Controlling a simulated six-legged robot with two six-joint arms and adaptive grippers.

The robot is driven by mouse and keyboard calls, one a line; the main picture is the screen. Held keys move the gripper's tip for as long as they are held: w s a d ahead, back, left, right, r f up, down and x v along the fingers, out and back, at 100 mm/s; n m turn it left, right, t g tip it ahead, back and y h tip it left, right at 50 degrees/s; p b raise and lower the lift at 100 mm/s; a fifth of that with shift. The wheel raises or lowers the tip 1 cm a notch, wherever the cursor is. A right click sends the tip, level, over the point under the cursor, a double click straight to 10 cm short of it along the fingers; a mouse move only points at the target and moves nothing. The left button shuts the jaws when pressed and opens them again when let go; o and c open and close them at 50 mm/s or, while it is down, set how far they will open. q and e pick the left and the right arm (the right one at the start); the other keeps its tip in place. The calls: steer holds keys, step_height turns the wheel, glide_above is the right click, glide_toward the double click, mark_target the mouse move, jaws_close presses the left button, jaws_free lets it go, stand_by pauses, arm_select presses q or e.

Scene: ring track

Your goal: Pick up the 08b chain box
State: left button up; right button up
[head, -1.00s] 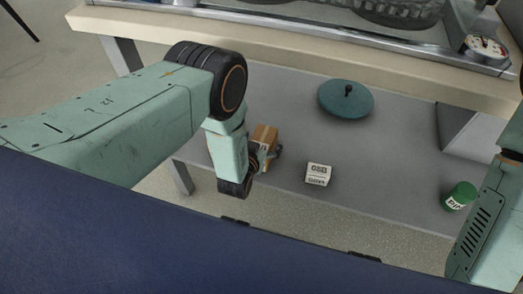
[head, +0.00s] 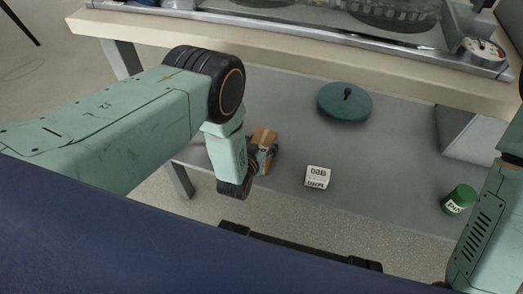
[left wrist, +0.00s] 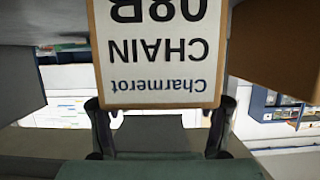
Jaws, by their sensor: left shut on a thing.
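The 08B chain box (head: 264,137) is a brown carton at my left gripper in the head view. In the left wrist view the box (left wrist: 157,50) shows a white label reading "08B CHAIN Charmerot" upside down. My left gripper (head: 267,153) is shut on it; in the left wrist view the dark fingers (left wrist: 160,112) are at both sides of the box's near end. The arm hides part of the box in the head view. I cannot tell whether the box touches the shelf. My right arm shows at the right edge, but its gripper is not in view.
A small white labelled box (head: 317,177) stands on the grey lower shelf (head: 400,160), right of my left gripper. A teal round lid with a knob (head: 345,104) lies behind it. A green can (head: 459,199) is at the right. The wooden tabletop edge (head: 300,54) overhangs the shelf.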

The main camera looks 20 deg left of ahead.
arm_select(q)
steer(key=c, duration=0.6)
steer(key=shift+w+r, duration=0.1)
steer(key=shift+w, duration=0.05)
steer(key=shift+c, duration=0.4)
